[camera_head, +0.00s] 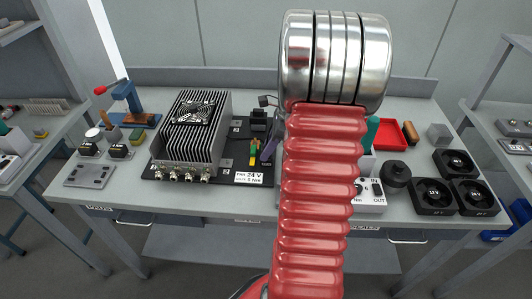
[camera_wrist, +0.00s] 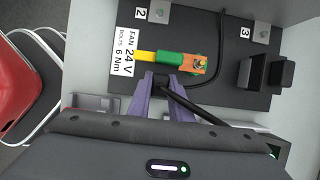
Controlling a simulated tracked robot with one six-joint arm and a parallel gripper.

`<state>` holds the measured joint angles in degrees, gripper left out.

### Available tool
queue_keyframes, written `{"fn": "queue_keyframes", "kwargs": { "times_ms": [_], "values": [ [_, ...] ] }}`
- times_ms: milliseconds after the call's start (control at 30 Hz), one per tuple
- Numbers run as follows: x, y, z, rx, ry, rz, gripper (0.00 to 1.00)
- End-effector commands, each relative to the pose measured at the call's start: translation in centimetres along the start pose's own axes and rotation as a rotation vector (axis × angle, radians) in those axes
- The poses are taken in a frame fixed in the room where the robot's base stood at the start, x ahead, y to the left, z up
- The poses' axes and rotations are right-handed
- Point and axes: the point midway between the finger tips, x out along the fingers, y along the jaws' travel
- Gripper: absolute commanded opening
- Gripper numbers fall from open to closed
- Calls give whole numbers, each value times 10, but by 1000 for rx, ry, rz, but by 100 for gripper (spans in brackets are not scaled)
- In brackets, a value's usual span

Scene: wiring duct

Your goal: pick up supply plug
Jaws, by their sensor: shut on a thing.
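My gripper (camera_wrist: 162,85) shows in the wrist view with two purple fingers, shut on the supply plug (camera_wrist: 160,81), a small dark piece largely hidden between the fingertips. A black cable (camera_wrist: 190,105) runs from it toward the lower right. The fingertips are close to a yellow, green and orange part (camera_wrist: 172,60) on the dark board (camera_wrist: 115,85); I cannot tell whether they touch. In the head view the purple fingers (camera_head: 268,150) show beside my red arm, which hides much of the gripper.
A finned heat-sink unit with a fan (camera_head: 190,128) stands on the board, left of the gripper. Black sockets (camera_wrist: 265,73) stand at the right in the wrist view. Black fans (camera_head: 455,163), a red tray (camera_head: 388,135) and a blue-red clamp (camera_head: 125,97) are on the bench.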

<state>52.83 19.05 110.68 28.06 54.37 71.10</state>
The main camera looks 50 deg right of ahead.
Motion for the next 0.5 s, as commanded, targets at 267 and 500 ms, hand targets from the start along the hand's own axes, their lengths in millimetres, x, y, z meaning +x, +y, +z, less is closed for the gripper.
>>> {"fn": "queue_keyframes", "kwargs": {
  "times_ms": [267,500],
  "values": [
    [-35,-1,15,-3,0,-3,0],
    [-73,0,30,-2,0,-3,0]
  ]
}}
